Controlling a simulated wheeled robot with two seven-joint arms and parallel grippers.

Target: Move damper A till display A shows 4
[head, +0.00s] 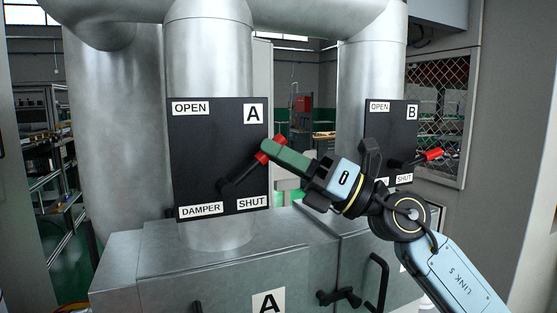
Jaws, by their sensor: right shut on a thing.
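Damper A's black plate (205,150) is on the round metal duct, with OPEN at top left, SHUT at bottom right and an A label at top right. Its lever (240,175) runs from a pivot low on the plate up and to the right to a red grip (262,157). My right gripper (271,149) comes in from the right, its green fingers shut on the red grip and covering part of it. No display A with a number shows in the head view. My left gripper is not in view.
Damper B's plate (388,125) is to the right, its lever with a red grip (432,155) pointing right and slightly up. Below are grey metal boxes (160,270) with an A label (268,301) and black handles (377,283). A mesh window (450,100) is at the right.

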